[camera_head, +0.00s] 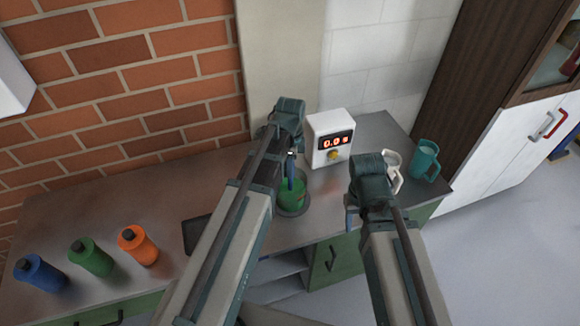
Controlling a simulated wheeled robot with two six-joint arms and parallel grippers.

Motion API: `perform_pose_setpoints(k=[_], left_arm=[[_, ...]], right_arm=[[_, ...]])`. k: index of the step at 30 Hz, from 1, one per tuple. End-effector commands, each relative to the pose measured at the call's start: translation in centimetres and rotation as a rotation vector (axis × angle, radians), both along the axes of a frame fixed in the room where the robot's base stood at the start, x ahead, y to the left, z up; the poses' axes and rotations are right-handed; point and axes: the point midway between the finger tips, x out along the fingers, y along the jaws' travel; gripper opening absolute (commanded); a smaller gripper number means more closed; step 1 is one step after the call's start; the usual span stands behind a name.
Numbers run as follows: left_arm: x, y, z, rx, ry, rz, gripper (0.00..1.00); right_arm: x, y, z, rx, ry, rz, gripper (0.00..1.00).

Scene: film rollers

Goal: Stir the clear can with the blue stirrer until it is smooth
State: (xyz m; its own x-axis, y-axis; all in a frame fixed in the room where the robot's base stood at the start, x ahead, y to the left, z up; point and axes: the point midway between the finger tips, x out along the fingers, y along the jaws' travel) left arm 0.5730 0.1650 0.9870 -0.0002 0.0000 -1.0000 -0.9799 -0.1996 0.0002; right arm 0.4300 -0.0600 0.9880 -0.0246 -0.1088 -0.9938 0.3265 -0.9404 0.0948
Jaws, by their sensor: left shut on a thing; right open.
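The clear can (294,208) stands on the grey counter with green contents showing inside. The blue stirrer (291,172) is upright, and its lower end is inside the can. My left gripper (290,153) is shut on the top of the stirrer, above the can. Part of the can's left side is hidden by my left arm. My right gripper (350,214) is open and empty, to the right of the can and apart from it near the counter's front edge.
A white box with a red display (332,142) and yellow knob stands behind the can. A white mug (392,160) and a teal mug (426,158) are at right. Blue (40,273), green (92,258) and orange (139,247) bottles stand at left. A dark flat object (195,232) lies beside my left arm.

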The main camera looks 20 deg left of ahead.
Motion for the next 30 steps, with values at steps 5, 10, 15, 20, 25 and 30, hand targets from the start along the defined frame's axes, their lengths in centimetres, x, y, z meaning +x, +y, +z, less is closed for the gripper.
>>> perform_pose_setpoints(k=[5, 10, 15, 20, 25, 30], left_arm=[[0.0, 0.0, 1.5, 0.000, 0.000, 0.000, 0.00], [0.0, 0.0, 2.9, 0.000, 0.000, 0.000, 0.00], [0.0, 0.0, 4.2, 0.000, 0.000, 0.000, 0.00], [0.0, 0.0, 5.4, 0.000, 0.000, 0.000, 0.00], [0.0, 0.0, 6.7, 0.000, 0.000, 0.000, 0.00], [0.0, 0.0, 7.4, 0.000, 0.000, 0.000, 0.00]], right_arm=[[0.0, 0.0, 1.5, 0.000, 0.000, 0.000, 0.50], [0.0, 0.0, 2.9, 0.000, 0.000, 0.001, 0.50], [0.0, 0.0, 4.2, 0.000, 0.000, 0.002, 0.50], [0.0, 0.0, 5.4, 0.000, 0.000, 0.002, 0.50], [0.0, 0.0, 6.7, 0.001, 0.000, -0.001, 0.50], [0.0, 0.0, 7.4, 0.001, 0.000, -0.003, 0.50]])
